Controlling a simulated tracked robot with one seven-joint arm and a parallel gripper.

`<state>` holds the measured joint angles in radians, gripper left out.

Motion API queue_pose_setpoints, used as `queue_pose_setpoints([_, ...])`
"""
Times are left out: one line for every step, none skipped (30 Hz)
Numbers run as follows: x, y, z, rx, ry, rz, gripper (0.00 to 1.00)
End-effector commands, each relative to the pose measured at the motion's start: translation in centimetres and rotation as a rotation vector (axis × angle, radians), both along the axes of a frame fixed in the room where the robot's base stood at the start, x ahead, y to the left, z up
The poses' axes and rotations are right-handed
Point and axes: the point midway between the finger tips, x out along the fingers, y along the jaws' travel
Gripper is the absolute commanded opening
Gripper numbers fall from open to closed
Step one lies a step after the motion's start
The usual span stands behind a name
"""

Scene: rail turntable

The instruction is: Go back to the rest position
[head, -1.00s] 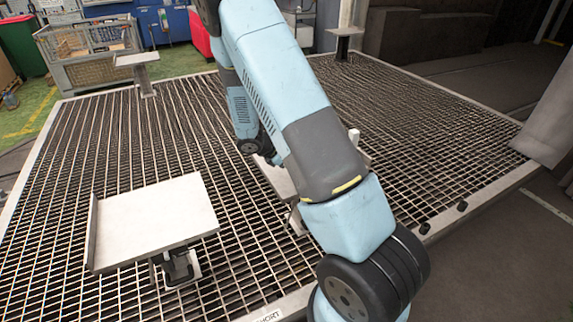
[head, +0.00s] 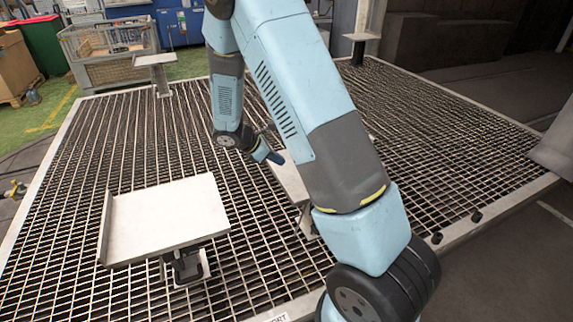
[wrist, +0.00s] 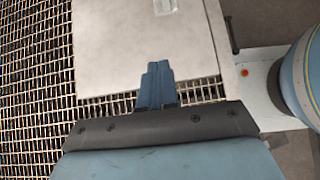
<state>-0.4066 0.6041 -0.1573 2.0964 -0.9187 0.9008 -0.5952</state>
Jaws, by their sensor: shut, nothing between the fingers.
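My gripper (wrist: 156,82) shows in the wrist view as a dark blue pair of fingers pressed together, with nothing between them. A pale plate (wrist: 110,50) lies below and beyond the fingertips there. In the head view my gripper (head: 274,158) hangs at the end of my folded blue arm, over the grating and beside a pale plate on a stand (head: 291,180). That plate is partly hidden behind my arm. I cannot tell whether the fingers touch the plate.
A large pale tray (head: 165,215) on a stand is at front left of the metal grating (head: 80,200). Smaller stands (head: 155,60) and (head: 361,36) rise at the back. The grating's right side is clear.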

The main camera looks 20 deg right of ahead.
Motion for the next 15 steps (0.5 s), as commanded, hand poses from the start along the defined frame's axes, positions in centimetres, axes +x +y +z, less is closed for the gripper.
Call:
queue_pose_setpoints([0.0,0.3,0.3,0.0,-0.001,0.001,0.0])
queue_pose_setpoints([0.0,0.5,0.5,0.0,0.0,0.001,0.0])
queue_pose_setpoints([0.0,0.6,0.6,0.0,0.001,0.001,0.0])
queue_pose_setpoints([0.0,0.7,0.7,-0.001,0.001,0.001,0.0])
queue_pose_setpoints([0.0,0.7,0.8,-0.001,0.001,-0.001,0.0])
queue_pose_setpoints([-0.1,0.7,0.9,-0.001,0.001,-0.001,0.0])
queue_pose_setpoints([-0.1,0.7,0.9,0.0,0.001,-0.002,0.0])
queue_pose_setpoints([-0.1,0.7,1.0,0.001,-0.001,-0.004,0.0])
queue_pose_setpoints([-0.1,0.7,1.1,0.003,-0.004,-0.007,0.0])
queue_pose_setpoints([-0.2,0.6,1.3,0.006,-0.008,-0.013,0.0])
queue_pose_setpoints([-0.2,0.6,1.6,0.012,-0.014,-0.021,0.0])
queue_pose_setpoints([-0.4,0.5,2.0,0.019,-0.025,-0.033,0.0])
queue_pose_setpoints([-0.5,0.5,2.5,0.028,-0.036,-0.046,0.0])
queue_pose_setpoints([-0.7,0.4,3.0,0.037,-0.048,-0.062,0.0])
queue_pose_setpoints([-1.0,0.3,3.8,0.052,-0.066,-0.084,0.0])
